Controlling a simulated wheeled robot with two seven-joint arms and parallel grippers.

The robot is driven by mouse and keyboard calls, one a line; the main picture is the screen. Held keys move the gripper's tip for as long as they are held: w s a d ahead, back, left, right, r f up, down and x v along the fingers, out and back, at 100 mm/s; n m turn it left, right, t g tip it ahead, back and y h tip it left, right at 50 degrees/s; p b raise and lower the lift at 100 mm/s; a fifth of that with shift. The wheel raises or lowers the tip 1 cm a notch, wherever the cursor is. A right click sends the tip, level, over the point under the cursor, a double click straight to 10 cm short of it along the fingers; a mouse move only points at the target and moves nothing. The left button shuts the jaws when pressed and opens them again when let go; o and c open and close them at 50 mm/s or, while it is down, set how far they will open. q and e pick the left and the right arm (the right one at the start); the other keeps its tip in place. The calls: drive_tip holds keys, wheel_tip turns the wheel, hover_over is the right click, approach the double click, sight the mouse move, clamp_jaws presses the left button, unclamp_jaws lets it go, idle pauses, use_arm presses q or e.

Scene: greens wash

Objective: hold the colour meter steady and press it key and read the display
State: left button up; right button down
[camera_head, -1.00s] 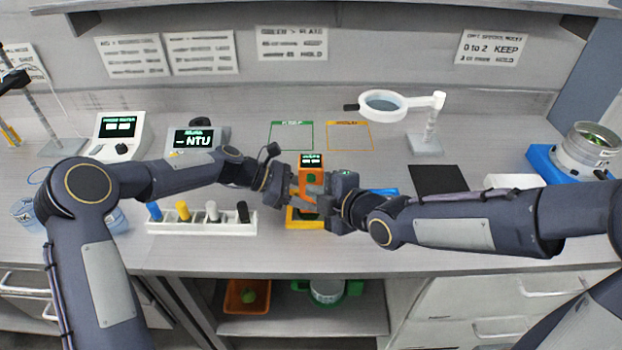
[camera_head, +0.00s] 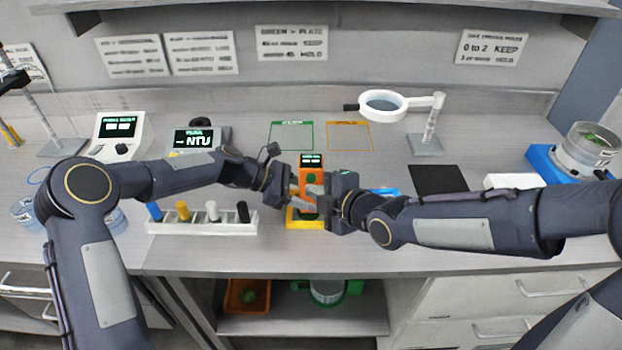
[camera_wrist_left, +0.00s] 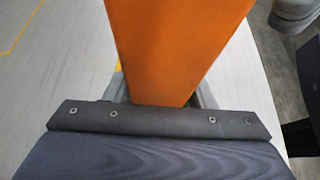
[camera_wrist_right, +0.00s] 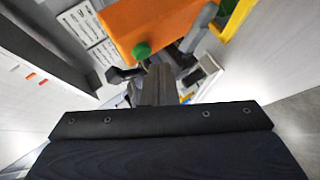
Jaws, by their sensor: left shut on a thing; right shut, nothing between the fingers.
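The orange colour meter (camera_head: 310,174) stands upright at the middle of the bench, over a yellow base (camera_head: 293,219). Its small dark display at the top shows lit characters too small to read. My left gripper (camera_head: 296,192) is shut on the meter from the left; the orange body fills the space between its fingers in the left wrist view (camera_wrist_left: 170,50). My right gripper (camera_head: 314,196) is shut and empty, with its fingertips in front of the meter. In the right wrist view, a green round key (camera_wrist_right: 141,50) shows on the orange meter, near the shut fingers (camera_wrist_right: 157,85).
A white rack (camera_head: 200,228) with several coloured caps stands left of the meter. An NTU display device (camera_head: 194,141) is behind it. A magnifier (camera_head: 384,103) stands back right, with a black mat (camera_head: 437,179) in front. The bench's front strip is clear.

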drive_tip(key=shift+w, duration=0.1)
drive_tip(key=shift+w, duration=0.3)
drive_tip(key=shift+w, duration=0.5)
idle(0.8)
drive_tip(key=shift+s, duration=0.9)
drive_tip(key=s, duration=0.5)
idle(0.4)
idle(2.7)
